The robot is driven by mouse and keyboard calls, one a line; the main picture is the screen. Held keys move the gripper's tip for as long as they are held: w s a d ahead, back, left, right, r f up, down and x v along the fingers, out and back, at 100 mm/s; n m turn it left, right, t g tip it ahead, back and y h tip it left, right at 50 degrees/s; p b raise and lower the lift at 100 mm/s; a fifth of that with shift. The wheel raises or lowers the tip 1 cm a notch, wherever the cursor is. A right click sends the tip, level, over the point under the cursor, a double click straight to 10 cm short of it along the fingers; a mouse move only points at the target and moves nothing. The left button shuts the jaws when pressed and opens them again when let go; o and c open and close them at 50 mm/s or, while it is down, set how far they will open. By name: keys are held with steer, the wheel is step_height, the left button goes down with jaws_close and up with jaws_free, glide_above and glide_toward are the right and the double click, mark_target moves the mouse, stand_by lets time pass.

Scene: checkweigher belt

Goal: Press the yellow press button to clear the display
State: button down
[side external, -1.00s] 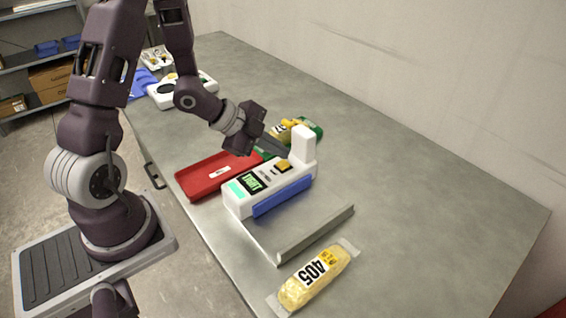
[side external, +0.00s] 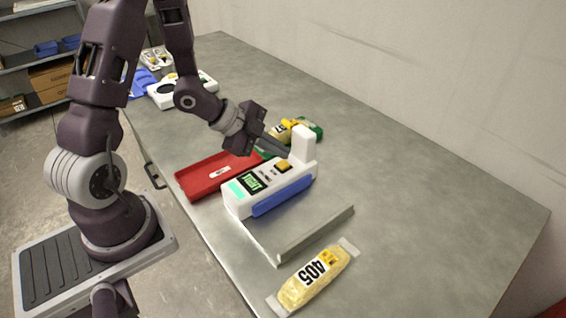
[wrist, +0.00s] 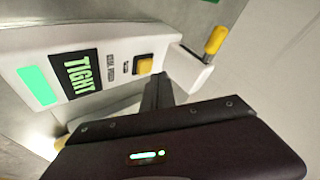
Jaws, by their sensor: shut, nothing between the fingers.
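The yellow press button (side external: 283,165) sits on the top face of the white checkweigher unit (side external: 240,203), beside a tall white post (side external: 303,145). The yellow button also shows clearly in the wrist view (wrist: 144,66). The display (wrist: 78,75) is lit with green letters that look like TIGHT; it also shows in the side view (side external: 254,181). My gripper (side external: 287,152) is shut and empty. Its fingertips are close to the button, slightly above and behind it in the side view. In the wrist view the fingertips (wrist: 158,78) appear beside the button; I cannot tell whether they touch.
A red tray (side external: 205,178) lies left of the unit. A green tray (side external: 316,130) with a yellow packet is behind. The right side of the table is clear.

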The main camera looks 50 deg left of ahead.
mark_target(279, 164)
steer(key=shift+f, duration=0.1)
steer(key=shift+f, duration=0.3)
steer(key=shift+f, duration=0.45)
stand_by(0.6)
steer(key=shift+r, duration=0.85)
steer(key=shift+r, duration=2.5)
